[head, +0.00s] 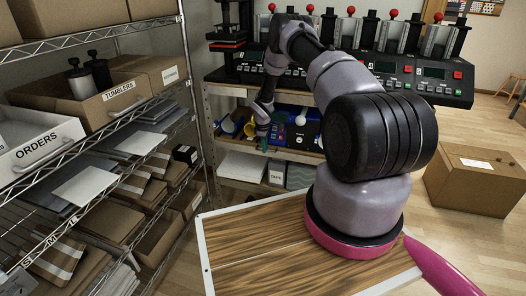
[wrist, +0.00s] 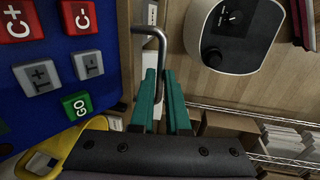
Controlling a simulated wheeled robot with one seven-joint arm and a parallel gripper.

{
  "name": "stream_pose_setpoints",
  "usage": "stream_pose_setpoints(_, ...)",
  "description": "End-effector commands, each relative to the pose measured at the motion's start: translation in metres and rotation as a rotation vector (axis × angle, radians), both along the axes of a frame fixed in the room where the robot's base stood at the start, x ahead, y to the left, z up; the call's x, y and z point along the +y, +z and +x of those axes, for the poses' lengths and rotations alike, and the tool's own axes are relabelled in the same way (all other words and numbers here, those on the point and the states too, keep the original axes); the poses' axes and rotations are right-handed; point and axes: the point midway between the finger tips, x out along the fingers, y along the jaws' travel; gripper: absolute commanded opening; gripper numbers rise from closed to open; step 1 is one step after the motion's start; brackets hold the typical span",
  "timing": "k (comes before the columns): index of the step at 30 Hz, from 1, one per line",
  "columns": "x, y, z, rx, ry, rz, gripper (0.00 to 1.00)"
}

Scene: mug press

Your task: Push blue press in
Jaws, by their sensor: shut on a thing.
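The blue press (head: 302,121) stands on the shelf under the bench, partly behind my arm in the head view. In the wrist view its blue panel (wrist: 103,26) fills the left side, with red C+ and C- buttons, grey T+ and T- buttons and a green GO button. A bent metal handle (wrist: 148,28) stands at the panel's right edge. My gripper (wrist: 160,80) has teal fingers, shut on this handle. In the head view my gripper (head: 264,143) is small, at the left front of the press.
A white device with a black knob (wrist: 238,35) is right of the handle in the wrist view. A yellow part (wrist: 58,150) is at lower left. A row of black presses (head: 400,72) stands above on the bench. A wire rack (head: 95,130) is on the left. A cardboard box (head: 475,180) is on the floor.

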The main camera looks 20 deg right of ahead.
Motion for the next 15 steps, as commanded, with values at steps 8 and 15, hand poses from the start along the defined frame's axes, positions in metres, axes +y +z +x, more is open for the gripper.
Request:
stream_pose_setpoints(8,-0.0051,-0.0007,0.006,0.002,0.0,0.0,0.0)
stream_pose_setpoints(15,-0.0066,-0.0001,0.0079,-0.002,0.0,-0.001,0.0)
